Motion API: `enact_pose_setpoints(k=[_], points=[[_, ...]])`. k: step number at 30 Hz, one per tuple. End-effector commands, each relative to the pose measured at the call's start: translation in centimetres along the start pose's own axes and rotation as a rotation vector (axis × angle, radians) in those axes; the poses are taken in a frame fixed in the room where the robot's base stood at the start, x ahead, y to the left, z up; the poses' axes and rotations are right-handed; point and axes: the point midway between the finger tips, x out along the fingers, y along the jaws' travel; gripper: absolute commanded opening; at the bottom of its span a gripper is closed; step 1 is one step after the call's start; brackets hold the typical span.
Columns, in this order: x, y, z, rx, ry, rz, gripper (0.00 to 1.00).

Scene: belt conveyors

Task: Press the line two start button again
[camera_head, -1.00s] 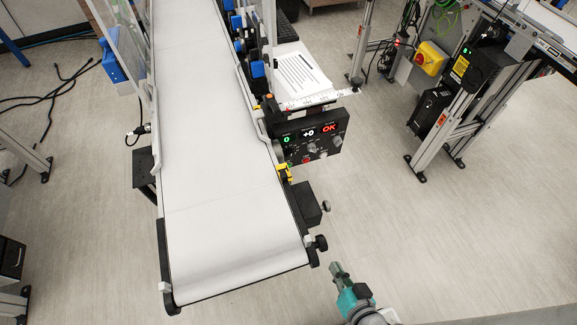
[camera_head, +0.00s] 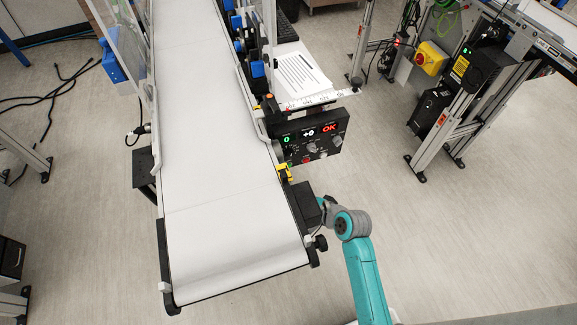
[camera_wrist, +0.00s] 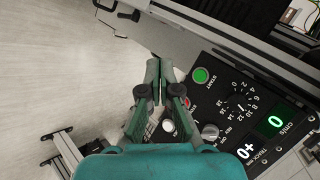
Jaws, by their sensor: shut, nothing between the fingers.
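The black control panel (camera_head: 315,137) hangs at the right side of the white conveyor, with lit readouts "0", "+0" and "OK". In the wrist view the panel (camera_wrist: 225,112) fills the right side. Its green round START button (camera_wrist: 201,75) is in plain sight, with a red button (camera_wrist: 186,103) beside it, partly behind a finger. My gripper (camera_wrist: 159,65) is shut and empty. Its fingertips appear to the left of the green button; whether they touch the panel cannot be told. In the head view my gripper is largely hidden behind my arm.
The white conveyor belt (camera_head: 215,150) is empty. A black box (camera_head: 306,204) and knob (camera_head: 320,243) stick out from its right side near my arm. A paper sheet (camera_head: 298,75) lies above the panel. A second line with a yellow-red switch (camera_head: 430,58) stands at upper right, with clear floor between.

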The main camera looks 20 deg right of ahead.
Motion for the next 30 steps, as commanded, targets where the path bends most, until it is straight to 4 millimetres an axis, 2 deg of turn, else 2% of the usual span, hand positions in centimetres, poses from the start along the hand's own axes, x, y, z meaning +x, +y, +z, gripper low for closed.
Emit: enact_pose_setpoints(k=[6,20,30], points=[[0.8,-1.1,-1.0,0.032,-0.028,0.0,0.0],[1.0,-1.3,-1.2,0.032,-0.03,0.0,0.0],[3.6,-3.1,-3.0,0.031,-0.03,-0.001,0.0]])
